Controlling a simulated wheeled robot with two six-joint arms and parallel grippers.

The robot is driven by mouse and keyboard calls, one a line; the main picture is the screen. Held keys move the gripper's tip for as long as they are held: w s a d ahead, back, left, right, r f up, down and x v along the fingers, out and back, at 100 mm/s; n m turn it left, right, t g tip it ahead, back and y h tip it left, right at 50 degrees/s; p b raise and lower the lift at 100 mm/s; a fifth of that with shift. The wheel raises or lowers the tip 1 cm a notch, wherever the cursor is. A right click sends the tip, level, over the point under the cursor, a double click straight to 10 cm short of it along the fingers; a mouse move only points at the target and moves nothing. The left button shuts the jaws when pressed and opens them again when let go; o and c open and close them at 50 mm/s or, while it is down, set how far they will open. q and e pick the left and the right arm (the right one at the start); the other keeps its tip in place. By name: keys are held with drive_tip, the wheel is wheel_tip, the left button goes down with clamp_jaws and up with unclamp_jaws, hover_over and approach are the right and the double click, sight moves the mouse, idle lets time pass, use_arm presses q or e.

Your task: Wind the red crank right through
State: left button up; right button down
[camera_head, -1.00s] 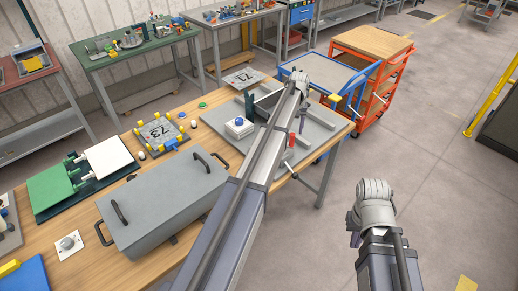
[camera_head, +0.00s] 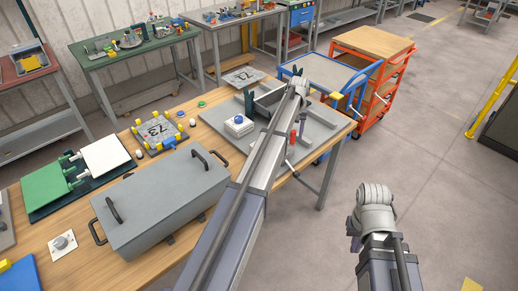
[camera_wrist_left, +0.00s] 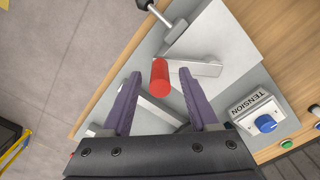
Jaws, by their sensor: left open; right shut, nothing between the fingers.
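The red crank handle (camera_wrist_left: 160,77) stands on a grey crank arm (camera_wrist_left: 205,68) in the left wrist view. In the head view a small red piece, likely this handle (camera_head: 292,139), shows beside my left arm on the grey bender plate (camera_head: 325,130). My left gripper (camera_wrist_left: 160,78) is open, its purple fingers on either side of the red handle, with gaps showing; the depth between them is hard to tell. In the head view the wrist partly hides the bender. My right gripper (camera_head: 355,243) is shut and empty, out over the floor, mostly hidden by its wrist.
A white TENSION box with a blue knob (camera_wrist_left: 265,123) sits on the plate near the left gripper. A grey lidded box (camera_head: 160,200) with black handles stands on the wooden bench. A blue cart (camera_head: 325,72) and an orange cart (camera_head: 378,75) stand behind.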

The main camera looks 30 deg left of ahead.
use_arm(q)
drive_tip(key=shift+f+b, duration=0.85)
drive_tip(key=shift+f, duration=0.15)
drive_tip(key=shift+c, duration=0.2)
